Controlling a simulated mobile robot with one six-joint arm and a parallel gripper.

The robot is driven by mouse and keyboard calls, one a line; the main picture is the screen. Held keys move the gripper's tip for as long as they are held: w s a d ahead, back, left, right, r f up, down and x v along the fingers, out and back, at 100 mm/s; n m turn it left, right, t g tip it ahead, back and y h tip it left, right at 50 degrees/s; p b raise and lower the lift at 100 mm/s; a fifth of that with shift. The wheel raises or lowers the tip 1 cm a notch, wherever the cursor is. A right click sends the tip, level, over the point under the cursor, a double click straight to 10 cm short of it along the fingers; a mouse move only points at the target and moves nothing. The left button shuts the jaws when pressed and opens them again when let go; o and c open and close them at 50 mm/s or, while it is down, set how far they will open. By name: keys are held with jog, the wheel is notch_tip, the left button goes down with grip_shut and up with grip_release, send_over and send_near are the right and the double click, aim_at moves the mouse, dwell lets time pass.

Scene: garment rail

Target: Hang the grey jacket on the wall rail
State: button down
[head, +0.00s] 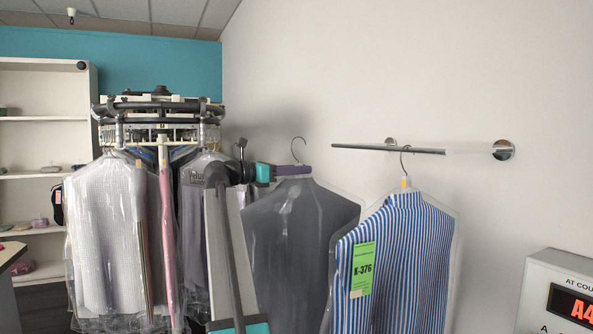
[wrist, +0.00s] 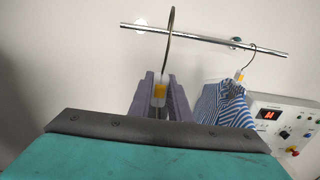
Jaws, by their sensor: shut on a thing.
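The grey jacket (head: 300,235) hangs in a clear cover in the head view, left of the striped shirt. My gripper (head: 294,170) is shut on its hanger neck, just below the bare hook (head: 298,150). In the wrist view my gripper (wrist: 160,98) has the neck with an orange-yellow tag between its fingers, and the hook (wrist: 171,40) rises above. The wall rail (head: 388,149) is a short metal bar. In the head view the hook is apart from the rail, left of its left end. In the wrist view the hook overlaps the rail (wrist: 205,39) in the picture.
A blue-and-white striped shirt (head: 400,265) with a green K-376 tag hangs from the rail's right part. The rail left of its hook is bare. A garment conveyor (head: 160,120) with covered clothes stands at left. A control box (head: 560,295) is at lower right.

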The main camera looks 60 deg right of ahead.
jog(key=shift+p+x, duration=0.95)
jog(key=shift+x, duration=4.2)
jog(key=shift+d+r, duration=0.1)
jog(key=shift+r, duration=0.1)
jog(key=shift+s+d+r, duration=0.25)
jog(key=shift+s+d, duration=0.25)
jog(key=shift+d, duration=0.25)
jog(key=shift+s+d+r, duration=0.3)
jog(key=shift+s+d, duration=0.25)
jog(key=shift+d, duration=0.25)
jog(key=shift+b+x, duration=0.55)
jog(key=shift+x, duration=1.9)
jog(key=shift+f, duration=0.2)
